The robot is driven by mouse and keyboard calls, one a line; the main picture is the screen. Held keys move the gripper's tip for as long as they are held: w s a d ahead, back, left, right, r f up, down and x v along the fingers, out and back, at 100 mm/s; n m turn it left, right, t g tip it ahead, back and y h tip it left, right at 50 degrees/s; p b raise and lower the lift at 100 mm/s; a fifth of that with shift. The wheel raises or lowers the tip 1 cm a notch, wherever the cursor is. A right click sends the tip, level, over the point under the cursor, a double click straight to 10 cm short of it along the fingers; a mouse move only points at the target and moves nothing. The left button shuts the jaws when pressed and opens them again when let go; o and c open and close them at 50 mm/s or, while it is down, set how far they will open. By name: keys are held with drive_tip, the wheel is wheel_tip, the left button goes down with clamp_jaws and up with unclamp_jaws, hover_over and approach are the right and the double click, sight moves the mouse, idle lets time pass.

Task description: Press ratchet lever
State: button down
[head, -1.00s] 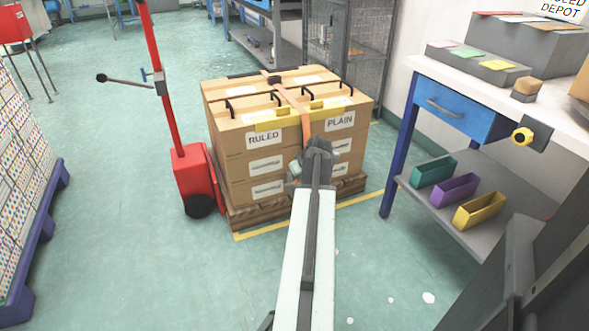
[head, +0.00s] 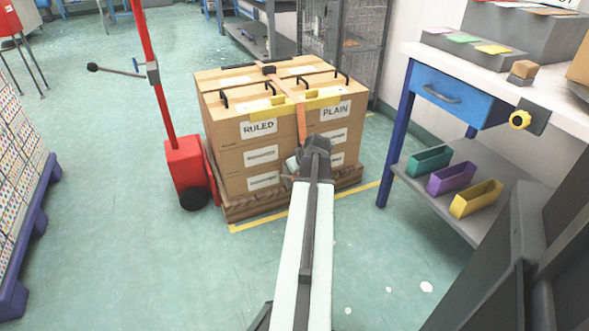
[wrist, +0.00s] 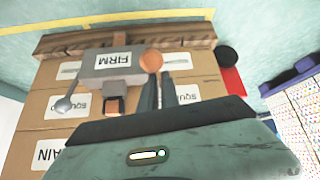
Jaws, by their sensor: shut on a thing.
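The ratchet, a grey block marked FIRM (wrist: 113,62), sits against the strapped box stack in the wrist view, which shows the scene upside down. A round orange knob (wrist: 151,61) is at its right side, and a grey round-ended arm (wrist: 65,104) sticks out to its left. My gripper (wrist: 158,75) reaches the orange knob and appears shut on it; the exact contact is partly hidden. In the head view, my gripper (head: 317,148) is at the front of the stack, below the orange strap (head: 301,122), and hides most of the ratchet.
Cartons (head: 235,157) stand on a wooden pallet (head: 252,206) with a yellow edge guard (head: 318,98) on top. A red pallet truck (head: 185,165) is at left. A workbench (head: 440,52) with coloured bins stands at right. The floor at front left is clear.

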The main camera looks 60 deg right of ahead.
wheel_tip(320, 180, up, 3)
drive_tip(key=w+d+p, duration=0.1)
drive_tip(key=w+p, duration=0.2)
drive_tip(key=p, duration=0.1)
drive_tip(key=s+a+r+p, duration=0.4)
drive_tip(key=s, duration=0.3)
drive_tip(key=shift+s+a+r, duration=0.15)
drive_tip(key=shift+s+a, duration=0.2)
drive_tip(key=shift+s, duration=0.05)
idle(1.2)
